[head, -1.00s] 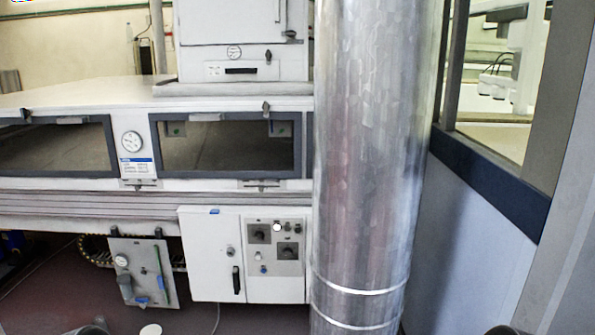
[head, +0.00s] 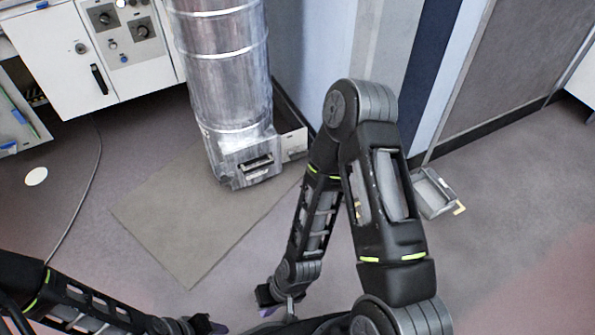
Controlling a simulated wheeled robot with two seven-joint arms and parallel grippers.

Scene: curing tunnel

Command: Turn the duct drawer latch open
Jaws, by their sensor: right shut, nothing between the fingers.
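The silver metal duct (head: 225,75) comes down to a boxy metal foot near the floor. On the front of that foot is a dark slotted fitting with a handle-like bar (head: 257,163); it looks like the drawer front, but the latch is too small to make out and I cannot tell how it is turned. My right gripper (head: 277,299) hangs low at the bottom middle, shut and empty, well short of the duct foot. My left gripper (head: 205,324) is at the bottom edge, partly cut off, also away from the duct; its fingers are unclear.
A flat grey-brown mat (head: 185,220) lies on the floor before the duct. An open-topped box (head: 293,138) stands behind its foot. A small grey tray (head: 433,192) lies on the floor right of my arm. A white control cabinet (head: 75,55) stands at upper left.

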